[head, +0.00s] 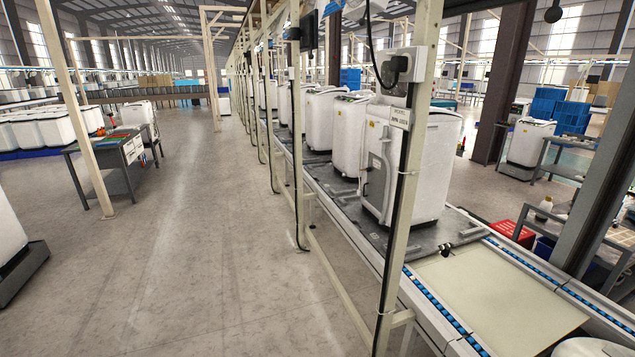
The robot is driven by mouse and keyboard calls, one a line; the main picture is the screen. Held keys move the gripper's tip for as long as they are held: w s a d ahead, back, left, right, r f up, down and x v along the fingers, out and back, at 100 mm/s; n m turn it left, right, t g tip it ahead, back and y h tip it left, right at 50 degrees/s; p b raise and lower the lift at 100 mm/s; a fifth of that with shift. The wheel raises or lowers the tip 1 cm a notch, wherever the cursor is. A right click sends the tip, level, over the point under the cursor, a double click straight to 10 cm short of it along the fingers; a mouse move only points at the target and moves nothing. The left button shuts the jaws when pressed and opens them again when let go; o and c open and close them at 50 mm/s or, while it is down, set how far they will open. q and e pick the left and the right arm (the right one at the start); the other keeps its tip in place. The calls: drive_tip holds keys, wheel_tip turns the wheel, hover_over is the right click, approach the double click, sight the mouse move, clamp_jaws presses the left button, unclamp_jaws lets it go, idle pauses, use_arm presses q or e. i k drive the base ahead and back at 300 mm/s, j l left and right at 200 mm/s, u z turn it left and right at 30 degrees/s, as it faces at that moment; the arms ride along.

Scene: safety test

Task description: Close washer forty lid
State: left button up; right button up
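Several white top-loading washers stand in a row on the conveyor line. The nearest washer (437,165) sits upright on a dark pallet (461,236), partly behind a beige post. Its top is largely covered by a white-and-black box on the post, so I cannot tell whether its lid is open or shut. Behind it stand a second washer (349,135) and a third washer (320,118); their lid positions are too small to tell. I cannot read any number that marks washer forty. Neither of my grippers is in view.
Beige posts (300,130) and a rail stand between the open floor (200,270) and the conveyor (490,300). A dark worktable (105,160) stands at left. A red crate (514,233) and grey racks are at right. The aisle floor is clear.

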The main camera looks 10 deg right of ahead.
sight(397, 97)
drive_tip(key=i+j+z, duration=0.2)
drive_tip(key=i+z, duration=0.15)
drive_tip(key=i+j+z, duration=0.35)
drive_tip(key=i, duration=0.15)
drive_tip(key=i+j+z, duration=0.35)
drive_tip(key=j, duration=0.1)
